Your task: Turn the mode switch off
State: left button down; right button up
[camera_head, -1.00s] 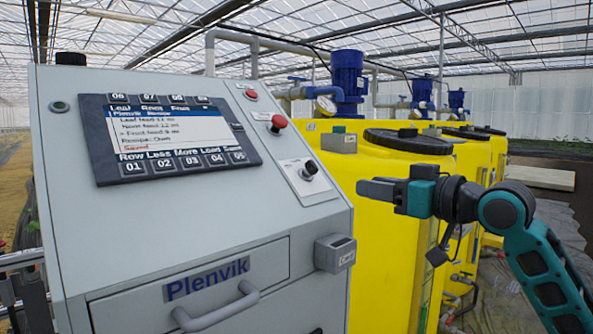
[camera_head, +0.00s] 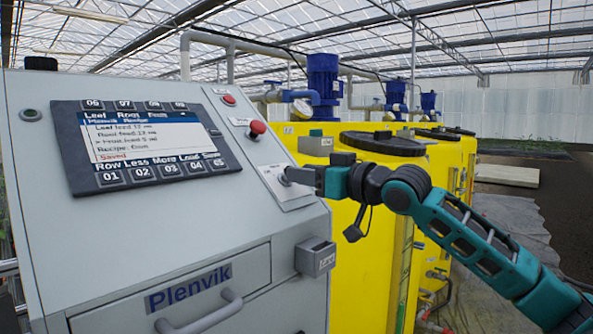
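The mode switch (camera_head: 284,181) is a small dark knob on a pale plate (camera_head: 287,194) at the lower right of the grey sloped control panel. It is mostly hidden behind my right gripper (camera_head: 296,176). The gripper's fingertips reach in from the right over the switch plate, at or very close to the knob. I cannot tell whether they touch it. The fingers show edge-on, so their opening does not show. Which way the knob points cannot be seen. My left gripper is not in view.
A red mushroom button (camera_head: 257,128) and a smaller red button (camera_head: 229,99) sit above the switch. A screen with keys (camera_head: 146,145) is to the left. A grey box (camera_head: 315,257) juts out below. Yellow tanks (camera_head: 368,215) stand close behind my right arm.

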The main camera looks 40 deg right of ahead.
jog(key=shift+w+a, duration=0.1)
jog(key=shift+w, duration=1.25)
jog(key=shift+c, duration=0.2)
grip_shut()
